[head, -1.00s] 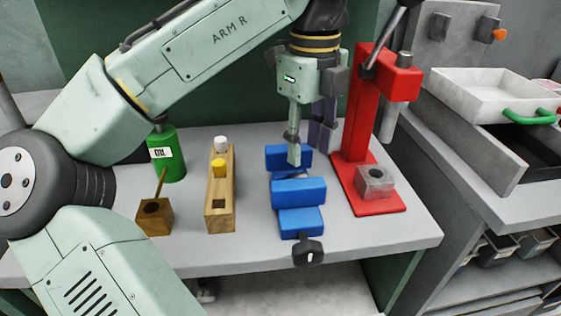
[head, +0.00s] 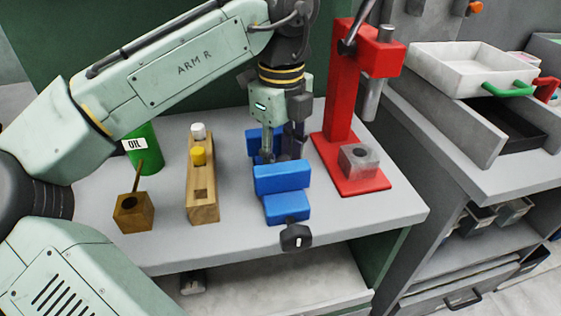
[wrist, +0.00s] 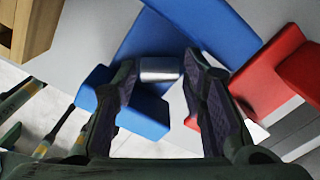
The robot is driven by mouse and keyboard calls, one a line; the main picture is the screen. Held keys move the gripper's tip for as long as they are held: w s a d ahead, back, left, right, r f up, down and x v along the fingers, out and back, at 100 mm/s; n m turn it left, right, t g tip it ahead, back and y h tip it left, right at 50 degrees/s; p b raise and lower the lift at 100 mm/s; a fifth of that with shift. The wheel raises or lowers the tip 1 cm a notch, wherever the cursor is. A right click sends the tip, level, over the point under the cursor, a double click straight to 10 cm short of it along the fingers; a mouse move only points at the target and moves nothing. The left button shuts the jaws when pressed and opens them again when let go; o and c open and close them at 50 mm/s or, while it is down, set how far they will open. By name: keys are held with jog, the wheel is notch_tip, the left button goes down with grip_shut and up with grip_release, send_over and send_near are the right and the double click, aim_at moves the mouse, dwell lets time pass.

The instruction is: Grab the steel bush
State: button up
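The steel bush (wrist: 160,69) shows in the wrist view as a short silver cylinder among the blue vise parts. The blue vise (head: 282,180) stands on the bench in the head view, where the bush is hidden behind the vise's front and my gripper. My gripper (head: 281,152) points down into the vise. In the wrist view my gripper (wrist: 161,66) has its two fingers apart, one on each side of the bush. The fingertips are very close to its sides; I cannot tell whether they touch it.
A red press (head: 342,100) with a grey block (head: 359,160) stands right of the vise. A wooden rack (head: 202,190) with white and yellow pieces, a wooden block (head: 133,212) and a green oil bottle (head: 146,152) stand left. A white tray (head: 470,70) lies farther right.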

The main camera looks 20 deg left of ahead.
jog(key=shift+c, duration=0.5)
grip_shut()
jog(key=shift+r, duration=0.15)
